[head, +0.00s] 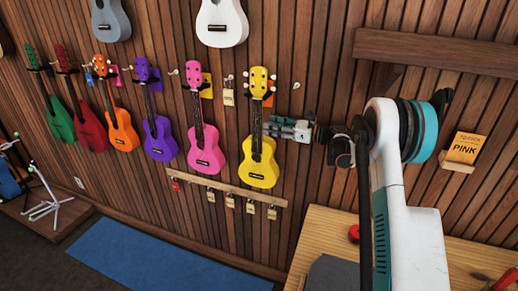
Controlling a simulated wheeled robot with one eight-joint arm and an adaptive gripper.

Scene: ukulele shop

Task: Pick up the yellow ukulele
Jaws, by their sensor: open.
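The yellow ukulele (259,162) hangs upright on the wood-slat wall, the rightmost in a row of coloured ukuleles. Its headstock is at the top, by a dark wall hanger, and its body hangs lowest. My gripper (273,127) is open and comes in from the right at the height of the ukulele's neck. Its fingertips are right beside the neck. I cannot tell whether they touch it or reach around it, as the fingers are small in this view.
A pink ukulele (206,150) hangs just left of the yellow one; purple, orange, red and green ones hang further left. A wooden rail (222,188) with several padlocks runs below. A wooden table (325,226) stands at lower right. A shelf (440,52) juts out upper right.

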